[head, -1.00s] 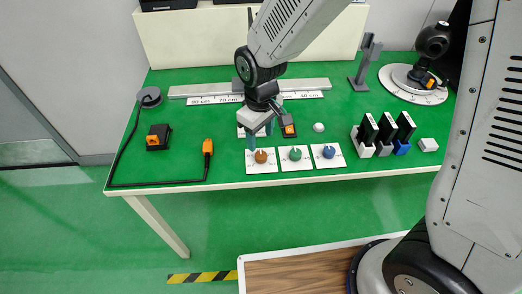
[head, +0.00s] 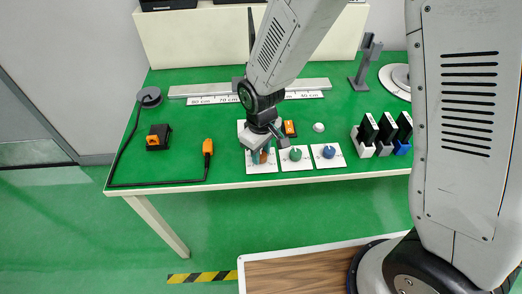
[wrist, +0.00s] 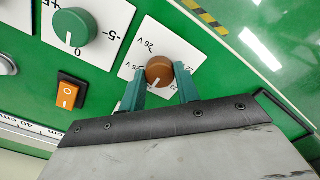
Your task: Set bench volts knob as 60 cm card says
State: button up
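In the head view the knob (head: 264,157) is partly hidden by my gripper (head: 259,155). In the wrist view my gripper (wrist: 160,86) has its two green fingers apart, one on each side of the knob's near part. I cannot tell whether they touch it. The rail scale (head: 305,95) shows 80, 70 and 40 cm; my arm hides its middle, and no 60 cm card is readable.
A green knob (head: 295,154) and a blue knob (head: 329,152) stand on plates to the right. An orange rocker switch (head: 290,128) is behind them. Black cards in holders (head: 385,150) stand farther right. A cable with an orange plug (head: 208,147) lies left.

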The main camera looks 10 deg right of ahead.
aim_at(261, 154)
jog(key=shift+m, duration=0.4)
jog(key=m, duration=0.4)
jog(key=shift+m, duration=0.4)
jog(key=m, duration=0.6)
jog(key=shift+m, duration=0.3)
jog(key=o, duration=1)
notch_tip(261, 154, up, 8)
jog(key=shift+f, duration=0.1)
